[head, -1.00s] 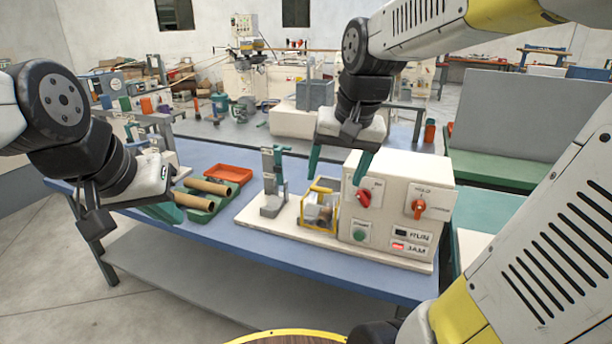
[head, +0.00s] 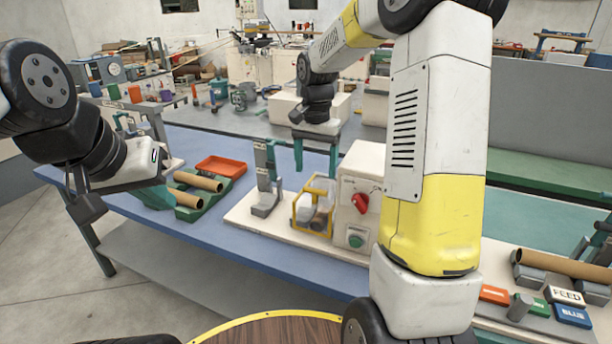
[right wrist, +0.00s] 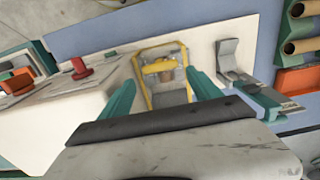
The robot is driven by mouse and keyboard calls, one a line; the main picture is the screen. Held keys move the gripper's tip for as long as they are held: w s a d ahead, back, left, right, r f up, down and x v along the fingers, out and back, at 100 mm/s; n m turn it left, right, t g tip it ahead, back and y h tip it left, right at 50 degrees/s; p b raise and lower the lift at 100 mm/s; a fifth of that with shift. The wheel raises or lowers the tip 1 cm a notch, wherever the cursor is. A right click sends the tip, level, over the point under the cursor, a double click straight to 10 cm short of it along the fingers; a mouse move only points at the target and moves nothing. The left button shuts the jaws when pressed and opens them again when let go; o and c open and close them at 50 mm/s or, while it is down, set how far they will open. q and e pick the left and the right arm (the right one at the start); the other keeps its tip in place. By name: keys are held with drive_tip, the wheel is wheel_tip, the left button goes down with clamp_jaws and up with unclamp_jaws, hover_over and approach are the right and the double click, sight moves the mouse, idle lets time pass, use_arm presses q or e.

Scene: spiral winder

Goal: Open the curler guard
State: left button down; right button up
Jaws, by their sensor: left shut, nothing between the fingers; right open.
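The curler guard (head: 331,186), a yellow frame with clear panels, stands on the white machine base left of the control box and appears down over the curler. It also shows in the right wrist view (right wrist: 141,72), between and beyond my fingers. My right gripper (head: 316,158) is open and empty, its two green fingers pointing down above and behind the guard, apart from it. In the right wrist view the fingers (right wrist: 160,92) stand either side of the guard.
The control box (head: 360,180) with a red knob (head: 361,203) and green button (head: 356,241) is close right of the guard. A grey upright bracket (head: 266,190) stands to its left. Cardboard tubes (head: 187,197) and an orange tray (head: 221,166) lie further left. My right arm hides part of the box.

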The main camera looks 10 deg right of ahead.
hover_over(322, 198)
drive_tip(key=s+a, duration=0.2)
drive_tip(key=a, duration=0.1)
drive_tip(key=f, duration=0.6)
drive_tip(key=shift+d, duration=0.25)
drive_tip(key=shift+r, duration=0.1)
clamp_jaws()
